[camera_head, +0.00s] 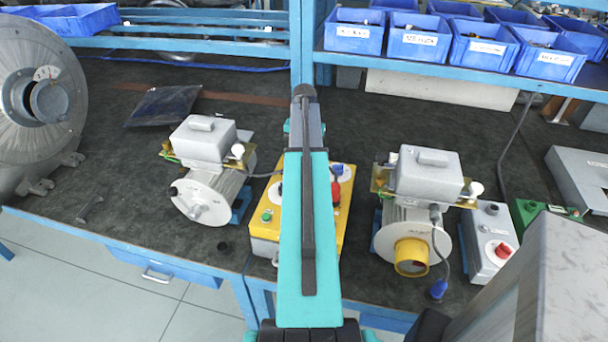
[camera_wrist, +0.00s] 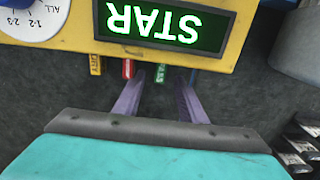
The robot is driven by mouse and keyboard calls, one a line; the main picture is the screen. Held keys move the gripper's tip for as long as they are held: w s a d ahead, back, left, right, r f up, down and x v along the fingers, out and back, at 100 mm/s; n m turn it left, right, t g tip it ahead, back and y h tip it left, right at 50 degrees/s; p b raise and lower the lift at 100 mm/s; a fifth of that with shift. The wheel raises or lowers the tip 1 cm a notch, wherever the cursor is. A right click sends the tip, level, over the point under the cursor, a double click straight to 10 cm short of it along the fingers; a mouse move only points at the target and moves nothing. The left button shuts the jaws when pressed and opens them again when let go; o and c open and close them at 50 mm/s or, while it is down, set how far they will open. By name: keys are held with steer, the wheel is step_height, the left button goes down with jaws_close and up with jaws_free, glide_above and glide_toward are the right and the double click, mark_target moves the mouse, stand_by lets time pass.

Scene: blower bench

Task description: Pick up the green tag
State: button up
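The green tag (camera_wrist: 162,73) shows in the wrist view, hanging at the edge of a yellow panel (camera_wrist: 85,40) under a lit green display (camera_wrist: 165,25). My gripper (camera_wrist: 160,88) is open, with its two purple fingers apart. In the picture the green tag lies between the fingertips; I cannot tell whether either finger touches it. A red tag (camera_wrist: 128,69) and a yellow tag (camera_wrist: 95,65) sit to its left. In the head view my arm hides the tags and covers the middle of the yellow box (camera_head: 262,232).
A motor (camera_head: 207,170) stands left of the yellow box and another motor (camera_head: 415,210) stands right of it. A grey box with a red knob (camera_head: 492,245) is farther right. Blue bins (camera_head: 353,32) line the shelf. The dark bench has free room behind the motors.

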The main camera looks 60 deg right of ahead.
steer(key=shift+d+f+p, duration=0.1)
steer(key=shift+f+p, duration=0.8)
steer(key=shift+f, duration=1.7)
jaws_close()
